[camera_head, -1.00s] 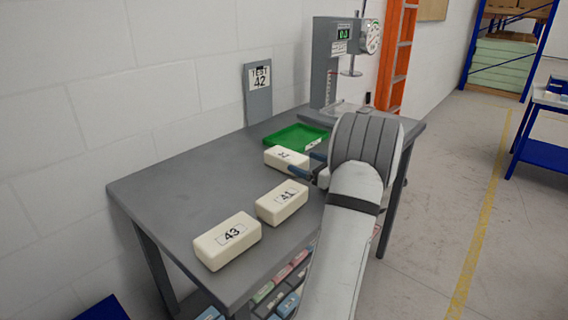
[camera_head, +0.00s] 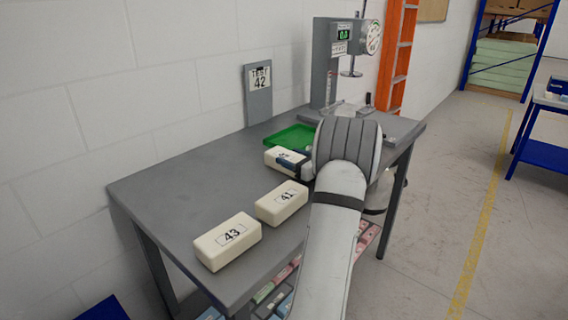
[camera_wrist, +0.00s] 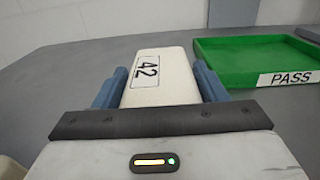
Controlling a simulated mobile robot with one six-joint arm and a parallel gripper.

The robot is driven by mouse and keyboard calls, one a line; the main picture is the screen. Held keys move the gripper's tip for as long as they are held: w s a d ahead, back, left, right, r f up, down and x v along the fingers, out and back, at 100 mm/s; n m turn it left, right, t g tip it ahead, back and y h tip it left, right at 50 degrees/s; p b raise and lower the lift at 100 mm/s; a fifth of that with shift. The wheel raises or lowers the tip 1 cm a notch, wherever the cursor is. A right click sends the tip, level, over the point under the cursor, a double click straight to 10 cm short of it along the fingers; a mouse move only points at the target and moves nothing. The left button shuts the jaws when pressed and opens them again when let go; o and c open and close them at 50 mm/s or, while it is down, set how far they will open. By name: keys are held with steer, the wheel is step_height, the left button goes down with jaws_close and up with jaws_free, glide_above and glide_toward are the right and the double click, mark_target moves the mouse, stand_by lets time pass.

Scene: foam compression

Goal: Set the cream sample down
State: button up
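The cream sample 42 (camera_head: 271,161) is a pale block at the back of the grey table, beside the green tray (camera_head: 285,138). In the wrist view the sample (camera_wrist: 160,65) lies between the blue fingers of my gripper (camera_wrist: 160,88), with its 42 label up. One finger lies flush along each side, with no clear gap, so my gripper looks shut on it. In the head view my gripper (camera_head: 298,164) is at the sample, partly hidden by my wrist. The sample appears at table level; its underside is hidden. The green tray (camera_wrist: 250,58) carries a PASS label.
Cream blocks 41 (camera_head: 281,204) and 43 (camera_head: 227,242) lie nearer on the table (camera_head: 165,195). A TEST 42 sign (camera_head: 259,105) stands at the wall. A test machine (camera_head: 322,70) stands behind the tray. The table's left part is clear.

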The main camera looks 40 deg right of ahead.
steer(key=c, duration=0.6)
steer(key=shift+o, duration=0.2)
